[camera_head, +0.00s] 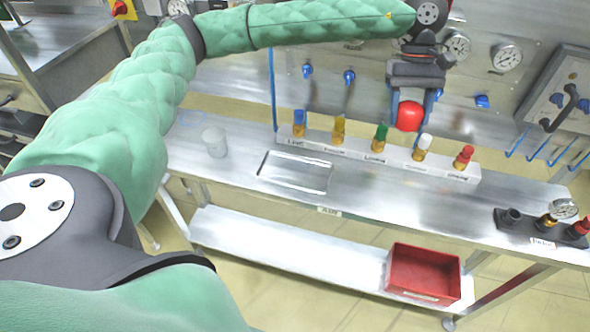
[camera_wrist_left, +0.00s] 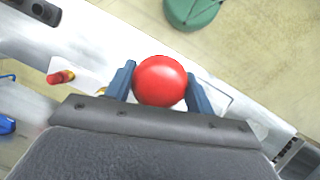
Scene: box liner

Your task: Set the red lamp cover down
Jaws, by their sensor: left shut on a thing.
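The red lamp cover (camera_head: 409,116) is a round red dome. My left gripper (camera_head: 408,108) is shut on it and holds it above the bench, near the row of labelled lamp fittings. In the left wrist view the cover (camera_wrist_left: 160,81) sits between the two blue fingers of the gripper (camera_wrist_left: 160,88). The labelled rail (camera_head: 350,147) carries fittings with blue, yellow, green, white and red tops. The cover's underside is hidden from the wrist camera. My right gripper does not show.
The steel bench (camera_head: 230,170) has a shallow rectangular tray (camera_head: 296,172) and a pale cylinder (camera_head: 214,141). A black block with a gauge (camera_head: 563,208) stands at the right. A red bin (camera_head: 423,274) sits on the lower shelf. A panel with gauges and valves rises behind.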

